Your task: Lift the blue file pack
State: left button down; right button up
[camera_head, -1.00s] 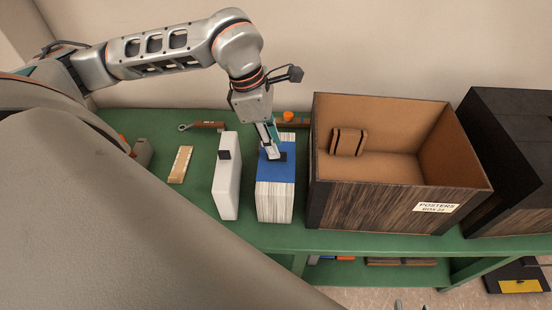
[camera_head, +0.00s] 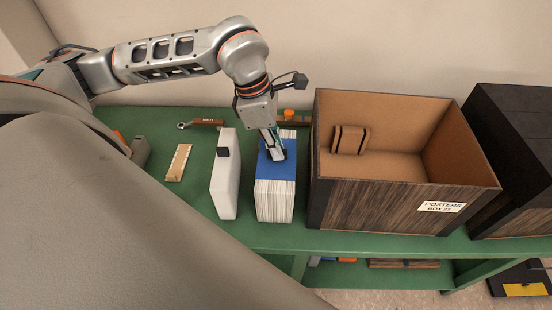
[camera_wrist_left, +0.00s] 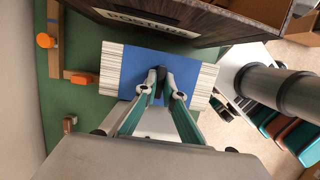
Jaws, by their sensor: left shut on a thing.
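The blue file pack (camera_head: 267,171) stands upright on the green shelf top, with a blue cover band and white page edges at front and back. It also shows in the left wrist view (camera_wrist_left: 140,70). My left gripper (camera_head: 275,153) comes down from above. Its fingers are closed on the small black tab on top of the pack, and in the left wrist view the fingertips (camera_wrist_left: 158,88) meet there. The pack's base appears to rest on the shelf; no gap shows. My right gripper is not in view.
A wood-grain posters box (camera_head: 370,205), open on top, stands close to the pack's right. A white file pack (camera_head: 225,185) with a black tab stands to its left, a narrow gap between. A wooden strip (camera_head: 179,162) and an orange-topped item (camera_head: 289,113) lie on the green shelf (camera_head: 150,118).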

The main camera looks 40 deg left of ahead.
pick_arm(q)
jog(key=shift+r, duration=0.1)
dwell(0.5)
jog(key=shift+r+p, duration=0.35)
jog(key=shift+d+p+v, duration=0.15)
jog(key=shift+p+v, duration=0.4)
jog(key=shift+v, duration=0.25)
jog(key=shift+d+p+v, duration=0.2)
jog(key=shift+p+v, duration=0.3)
jog(key=shift+v, duration=0.3)
jog(key=shift+w+r+p, duration=0.25)
jog(key=shift+r+p, duration=0.05)
jog(key=shift+r, duration=0.25)
